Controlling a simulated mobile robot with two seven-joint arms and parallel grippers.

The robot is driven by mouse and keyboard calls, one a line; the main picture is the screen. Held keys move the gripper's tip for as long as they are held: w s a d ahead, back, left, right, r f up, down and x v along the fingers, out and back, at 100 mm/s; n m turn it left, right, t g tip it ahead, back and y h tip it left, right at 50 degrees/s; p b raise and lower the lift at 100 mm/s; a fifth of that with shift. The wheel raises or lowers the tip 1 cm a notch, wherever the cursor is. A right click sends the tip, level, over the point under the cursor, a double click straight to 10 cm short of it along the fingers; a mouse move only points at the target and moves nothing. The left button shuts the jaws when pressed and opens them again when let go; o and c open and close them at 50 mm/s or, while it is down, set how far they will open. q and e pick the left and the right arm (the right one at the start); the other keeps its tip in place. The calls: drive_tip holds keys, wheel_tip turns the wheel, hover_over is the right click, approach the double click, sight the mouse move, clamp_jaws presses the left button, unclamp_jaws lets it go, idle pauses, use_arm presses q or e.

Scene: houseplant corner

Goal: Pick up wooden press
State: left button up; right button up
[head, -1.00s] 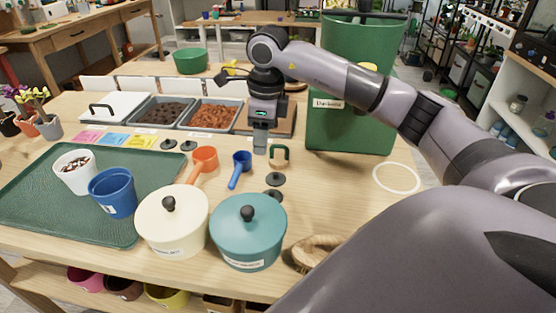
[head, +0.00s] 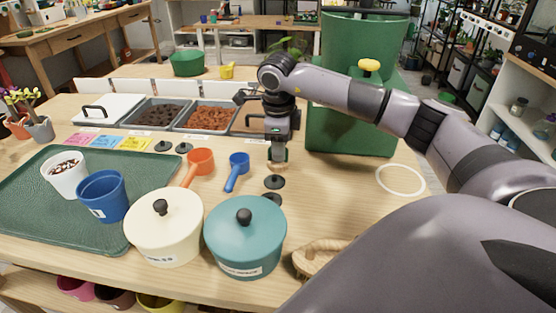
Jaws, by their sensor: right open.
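My right gripper (head: 278,158) points straight down over the middle of the table and is open. I cannot tell whether the fingers touch the handle. My left gripper is not in view.
Dark discs (head: 274,181) lie just in front of the gripper. A blue scoop (head: 237,171) and orange scoop (head: 199,166) lie left. A teal pot (head: 245,240) and cream pot (head: 164,228) stand nearer. A large green bin (head: 345,135) stands behind right.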

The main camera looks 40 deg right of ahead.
clamp_jaws()
drive_tip(key=shift+r, duration=0.1)
